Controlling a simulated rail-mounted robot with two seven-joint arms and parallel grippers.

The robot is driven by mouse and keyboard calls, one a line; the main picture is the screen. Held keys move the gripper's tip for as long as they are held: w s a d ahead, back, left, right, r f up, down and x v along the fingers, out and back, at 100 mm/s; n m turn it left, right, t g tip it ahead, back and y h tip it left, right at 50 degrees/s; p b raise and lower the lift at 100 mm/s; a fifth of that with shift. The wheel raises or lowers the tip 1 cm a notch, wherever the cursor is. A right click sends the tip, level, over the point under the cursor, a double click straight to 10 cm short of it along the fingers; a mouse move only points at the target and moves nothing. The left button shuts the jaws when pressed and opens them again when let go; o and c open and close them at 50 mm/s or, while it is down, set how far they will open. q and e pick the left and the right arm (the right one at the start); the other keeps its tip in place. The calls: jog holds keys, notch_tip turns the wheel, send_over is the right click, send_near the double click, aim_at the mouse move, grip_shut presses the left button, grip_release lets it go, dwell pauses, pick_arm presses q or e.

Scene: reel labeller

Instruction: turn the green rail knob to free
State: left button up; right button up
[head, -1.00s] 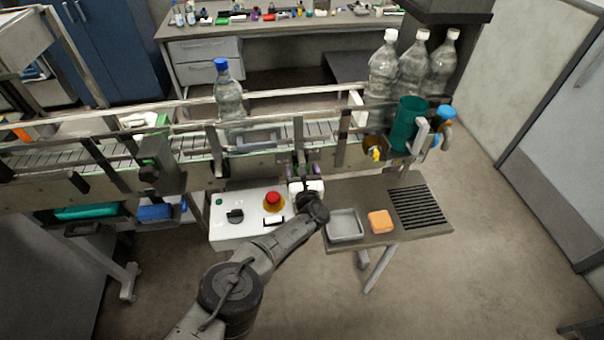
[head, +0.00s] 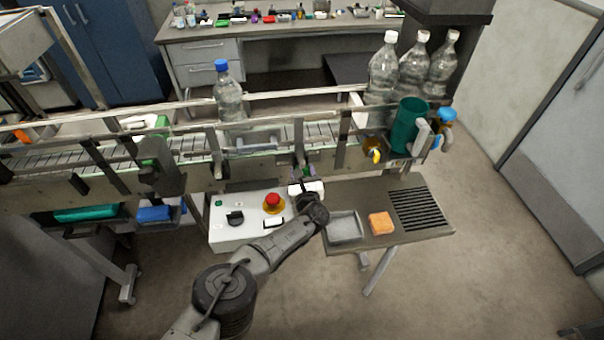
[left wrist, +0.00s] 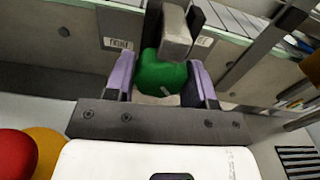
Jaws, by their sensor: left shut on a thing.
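The green rail knob (left wrist: 161,74) shows in the left wrist view, on the front side of the conveyor below a metal bracket. A label plate (left wrist: 118,44) is to its left and another label (left wrist: 205,42) to its right; I cannot read them surely. My left gripper (left wrist: 161,92) is shut on the knob, with a purple-lined finger on either side of it. In the head view my left gripper (head: 305,176) is at the conveyor's front edge, and the knob is mostly hidden there. My right gripper is not in view.
A control box (head: 236,234) with a red button (head: 272,201) and black switch stands left of my gripper. A side table (head: 405,239) holds a grey tray (head: 345,227) and an orange sponge (head: 381,223). A blue-capped bottle (head: 228,98) stands on the conveyor (head: 60,197).

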pick_arm(q)
jog(key=shift+f+n, duration=0.1)
jog(key=shift+n, duration=0.8)
jog(key=o, duration=0.9)
jog(key=shift+s+d+p, duration=0.3)
jog(key=shift+s+p, duration=0.5)
jog(key=shift+s, duration=1.5)
jog(key=shift+s+d+p, duration=0.35)
jog(key=shift+s+p, duration=0.45)
jog(key=shift+s, duration=1.45)
jog(key=shift+s+d+p, duration=0.3)
jog(key=shift+s+p, duration=0.5)
jog(key=shift+s, duration=1.5)
